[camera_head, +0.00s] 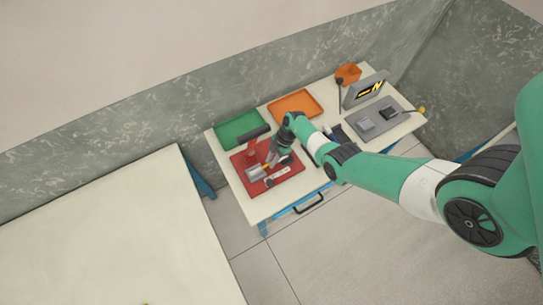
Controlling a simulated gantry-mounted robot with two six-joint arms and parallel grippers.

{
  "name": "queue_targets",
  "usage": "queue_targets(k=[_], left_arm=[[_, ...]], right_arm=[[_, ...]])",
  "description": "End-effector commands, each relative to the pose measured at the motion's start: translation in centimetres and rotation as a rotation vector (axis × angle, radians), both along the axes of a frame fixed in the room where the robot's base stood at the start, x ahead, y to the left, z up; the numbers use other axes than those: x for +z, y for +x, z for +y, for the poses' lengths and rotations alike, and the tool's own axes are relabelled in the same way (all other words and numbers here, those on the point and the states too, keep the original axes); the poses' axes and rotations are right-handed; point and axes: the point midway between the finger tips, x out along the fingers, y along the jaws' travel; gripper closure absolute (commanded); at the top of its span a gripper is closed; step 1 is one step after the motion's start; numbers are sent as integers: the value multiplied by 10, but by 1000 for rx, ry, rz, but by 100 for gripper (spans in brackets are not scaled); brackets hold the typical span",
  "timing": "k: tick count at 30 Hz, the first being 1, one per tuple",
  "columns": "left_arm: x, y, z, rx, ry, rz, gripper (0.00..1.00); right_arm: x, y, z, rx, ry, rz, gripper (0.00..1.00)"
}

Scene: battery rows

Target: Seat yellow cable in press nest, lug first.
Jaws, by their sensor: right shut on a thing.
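A light grey block (255,173), perhaps the nest, lies on the red base just beside the fingertips. I cannot tell whether the cable touches it. My left gripper is out of view.
A green tray (236,132) and an orange tray (290,105) lie behind the press. An orange bin (348,72), an upright grey panel (358,92) and a grey plate with blocks (393,123) stand at the right. Another pale table (110,235) is at the left.

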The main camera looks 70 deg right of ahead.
Motion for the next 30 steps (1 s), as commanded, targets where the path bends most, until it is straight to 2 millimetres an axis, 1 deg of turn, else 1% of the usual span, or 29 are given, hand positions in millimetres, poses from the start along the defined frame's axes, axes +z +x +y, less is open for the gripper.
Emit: queue_targets(k=[1,2,6,7,14,17,20,25,30], left_arm=[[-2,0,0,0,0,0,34],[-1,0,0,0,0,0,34],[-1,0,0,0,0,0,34],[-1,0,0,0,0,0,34],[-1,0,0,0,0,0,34],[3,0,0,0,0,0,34],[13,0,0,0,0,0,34],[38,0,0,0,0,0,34],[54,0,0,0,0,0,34]], right_arm=[[-2,0,0,0,0,0,100],[-1,0,0,0,0,0,73],[-1,0,0,0,-1,-1,48],[-1,0,0,0,-1,-1,44],[-1,0,0,0,0,0,44],[3,0,-1,0,-1,-1,44],[17,-3,-4,-1,-1,-1,44],[55,-12,-16,-2,-2,-3,44],[88,-22,-27,-2,-2,-2,44]])
